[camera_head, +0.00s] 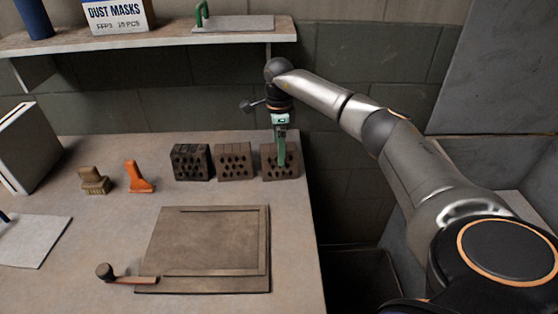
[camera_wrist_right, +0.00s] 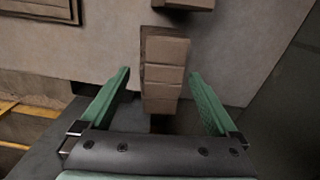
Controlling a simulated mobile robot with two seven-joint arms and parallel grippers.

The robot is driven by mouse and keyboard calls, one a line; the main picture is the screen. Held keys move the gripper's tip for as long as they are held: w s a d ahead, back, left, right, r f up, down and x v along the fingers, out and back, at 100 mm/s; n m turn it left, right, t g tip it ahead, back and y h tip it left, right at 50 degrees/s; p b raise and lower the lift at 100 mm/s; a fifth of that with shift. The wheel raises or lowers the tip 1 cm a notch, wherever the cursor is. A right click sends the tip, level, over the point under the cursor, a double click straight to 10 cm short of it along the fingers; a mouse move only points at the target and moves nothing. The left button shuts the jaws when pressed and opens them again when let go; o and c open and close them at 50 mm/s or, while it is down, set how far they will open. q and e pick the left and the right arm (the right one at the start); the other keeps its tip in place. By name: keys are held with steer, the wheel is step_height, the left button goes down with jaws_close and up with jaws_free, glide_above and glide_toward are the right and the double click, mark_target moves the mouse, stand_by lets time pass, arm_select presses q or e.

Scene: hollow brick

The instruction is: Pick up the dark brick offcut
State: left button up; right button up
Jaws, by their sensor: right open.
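Three short perforated brick pieces stand in a row on the bench in the head view. The left one (camera_head: 191,162) is the darkest; the middle (camera_head: 234,161) and right (camera_head: 270,170) ones are browner. My right gripper (camera_head: 281,163) has green fingers and points down at the right brick, partly hiding it. In the right wrist view my open fingers (camera_wrist_right: 160,92) lie either side of a brown brick (camera_wrist_right: 165,75), with gaps visible on both sides. The edge of another brick (camera_wrist_right: 185,3) shows at the top there. My left gripper is not in view.
A framed board (camera_head: 210,240) lies in front of the bricks. An orange tool (camera_head: 138,178) and a brush (camera_head: 94,181) stand to their left. A shelf (camera_head: 160,38) with a dust mask box (camera_head: 118,15) hangs above. The bench (camera_head: 297,230) ends just right of the bricks.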

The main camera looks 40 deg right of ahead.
steer(key=shift+f, duration=0.35)
steer(key=shift+c, duration=0.3)
jaws_close()
steer(key=shift+r, duration=0.1)
